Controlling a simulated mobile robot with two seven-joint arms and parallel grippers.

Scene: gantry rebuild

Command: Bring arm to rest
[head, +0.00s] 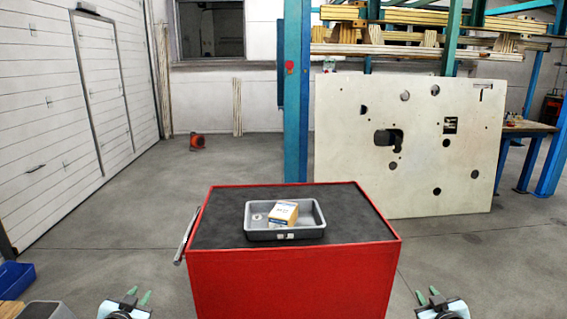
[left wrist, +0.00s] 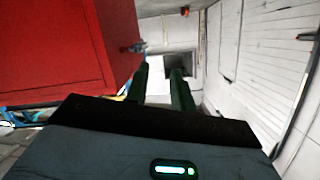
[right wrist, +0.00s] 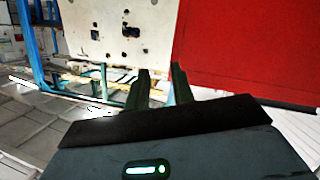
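My left gripper (head: 138,297) is at the lower left of the head view, left of the red cabinet and apart from it. In the left wrist view its two green fingers (left wrist: 160,85) stand apart with nothing between them. My right gripper (head: 428,296) is at the lower right of the head view, right of the cabinet. In the right wrist view its fingers (right wrist: 160,85) are also apart and empty. Both grippers hang low, beside the cabinet.
The red cabinet (head: 292,285) stands in front, with a dark top. On it a grey tray (head: 262,234) holds a small cardboard box (head: 283,213). A blue post (head: 296,100) and a large pale panel (head: 350,150) stand behind. A blue bin (head: 15,278) is at the lower left.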

